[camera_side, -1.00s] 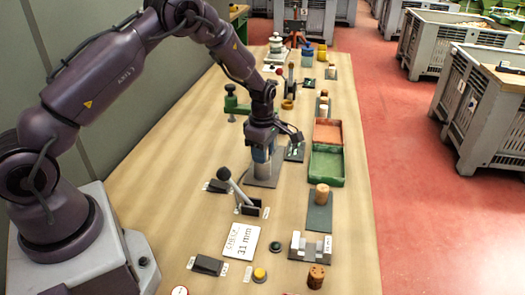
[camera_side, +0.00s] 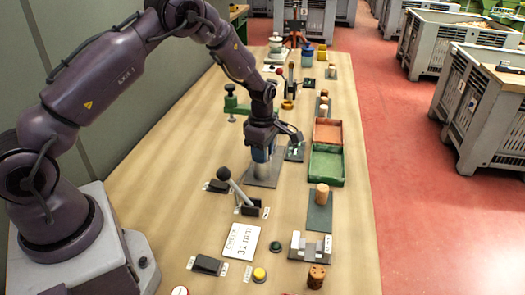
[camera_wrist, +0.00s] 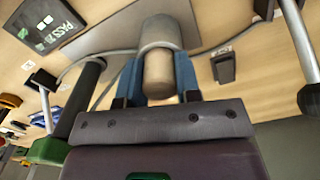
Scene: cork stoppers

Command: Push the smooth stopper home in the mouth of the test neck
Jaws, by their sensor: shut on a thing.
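In the wrist view a pale tan, smooth stopper (camera_wrist: 158,74) stands between the two blue fingers of my gripper (camera_wrist: 158,80). My gripper is shut on it. Its far end meets the mouth of the grey cylindrical test neck (camera_wrist: 161,30), and a good length shows outside the rim. How deep it sits inside is hidden. In the side view my gripper (camera_side: 262,155) points down directly over the grey neck (camera_side: 262,169), which stands upright on a grey base plate (camera_side: 259,182). The fingers cover the stopper there.
A black-knobbed lever (camera_side: 224,174) stands in front of the neck. A green clamp post (camera_side: 231,102) is behind left. Green (camera_side: 327,165) and orange (camera_side: 327,131) trays lie right, with another cork (camera_side: 322,192) in front of them. The table's left strip is clear.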

